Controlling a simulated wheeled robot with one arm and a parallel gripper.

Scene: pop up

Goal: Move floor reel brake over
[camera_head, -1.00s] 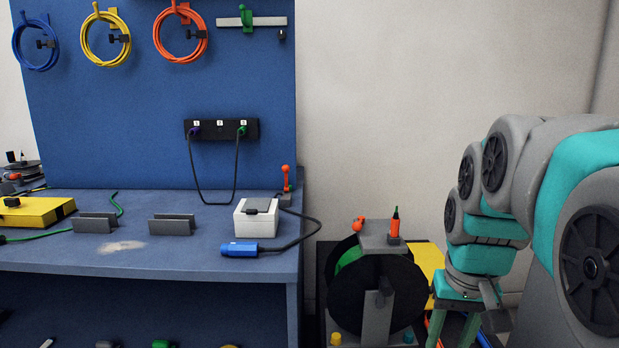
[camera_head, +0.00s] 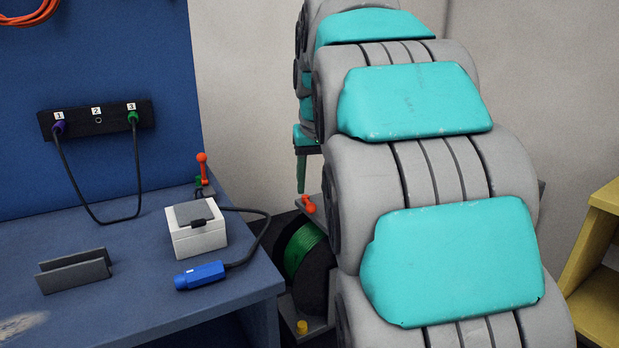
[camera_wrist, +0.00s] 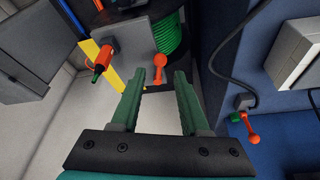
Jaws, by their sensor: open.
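The floor reel stands on the floor right of the bench. Its green cable drum (camera_head: 303,248) shows in the head view, with my arm hiding the rest. A short orange lever (camera_head: 308,204), which looks like the reel brake, sits on the reel's grey top plate. It also shows in the wrist view (camera_wrist: 158,62), near the tip of the left finger; I cannot tell whether they touch. My gripper (camera_wrist: 170,74) is open, with its green fingers apart and nothing held. In the head view only one green finger (camera_head: 301,173) shows, just above the lever.
An orange piece with a green tip (camera_wrist: 103,57) stands on the same plate, left of the lever. The blue bench (camera_head: 235,292) carries a white box (camera_head: 196,230), a blue connector (camera_head: 200,275) and another orange lever (camera_head: 203,168). A yellow stand (camera_head: 592,265) is at right.

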